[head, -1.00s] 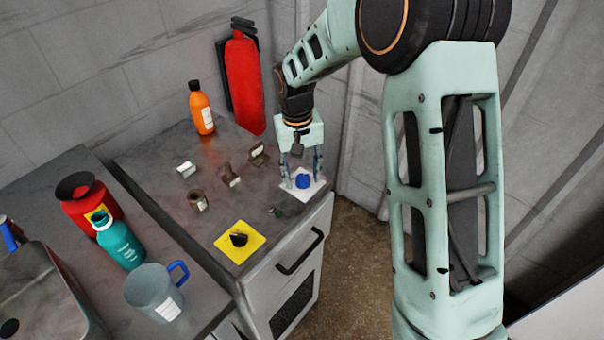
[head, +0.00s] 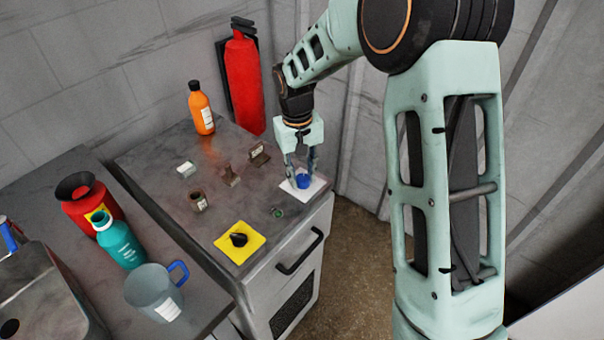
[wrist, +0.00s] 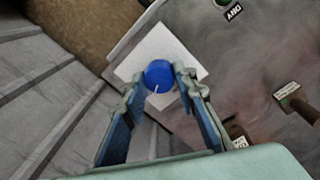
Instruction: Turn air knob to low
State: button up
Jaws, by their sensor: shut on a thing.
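A blue round knob (head: 302,181) sits on a white square plate (head: 314,190) at the right front of the furnace top. In the wrist view the knob (wrist: 159,75) has a white pointer line, and the plate (wrist: 155,48) lies around it. My gripper (head: 302,178) points down over the plate, its fingers on either side of the blue knob. In the wrist view my gripper (wrist: 158,80) is shut on the knob. A black knob (head: 239,240) sits on a yellow square plate (head: 238,253) at the front left. I cannot read which knob is labelled air.
Several small labelled fittings (head: 199,201) stand on the furnace top. A green button (head: 277,212) lies between the two plates. An orange bottle (head: 202,110) and a red extinguisher (head: 244,85) are at the back. A mug (head: 152,290) and teal bottle (head: 120,243) stand on the left counter.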

aim_at(302, 180)
jog(key=n+p, duration=0.1)
jog(key=n, duration=0.6)
jog(key=shift+r, duration=0.1)
jog(key=n+p, duration=0.2)
jog(key=n, duration=0.3)
jog(key=shift+n+y, duration=0.3)
dwell(0.4)
jog(key=o, duration=1.2)
jog(key=shift+c, duration=0.2)
notch_tip(302, 180, up, 12)
jog(key=shift+s, duration=0.4)
